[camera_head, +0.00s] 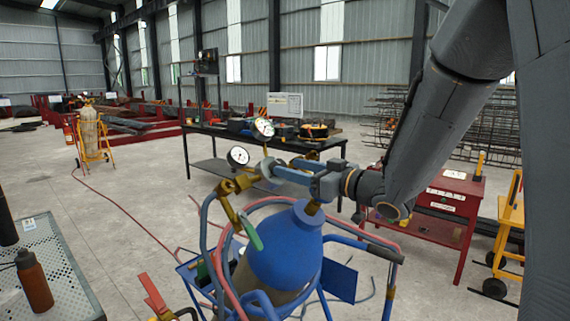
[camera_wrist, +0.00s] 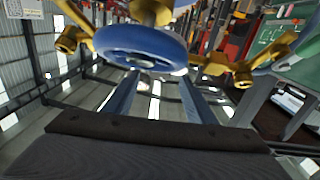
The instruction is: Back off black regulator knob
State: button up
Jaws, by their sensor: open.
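My gripper (camera_head: 279,168) reaches in from the right, its two fingers apart and pointing left at the regulator. In the wrist view my gripper (camera_wrist: 157,78) is open, with the fingertips at the lower edge of a round blue-rimmed knob (camera_wrist: 140,45). Whether they touch it I cannot tell. No clearly black knob shows; a greyish disc (camera_head: 265,167) sits by the fingertips in the head view. The brass regulator body (camera_head: 234,186) carries two round white gauges (camera_head: 238,156) (camera_head: 264,128). Brass fittings (camera_wrist: 225,70) flank the knob in the wrist view.
A blue cylinder (camera_head: 287,250) stands below, in a blue tubular cart (camera_head: 330,241) with red and blue hoses. A dark workbench (camera_head: 215,142) stands behind. A red tool cabinet (camera_head: 452,195) is at right; a perforated table (camera_head: 60,265) with a brown bottle (camera_head: 34,283) is at left.

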jog(key=x, duration=0.3)
jog(key=shift+a+p, duration=0.1)
jog(key=shift+p, duration=0.2)
jog(key=c, duration=1)
jog(key=shift+c, duration=0.2)
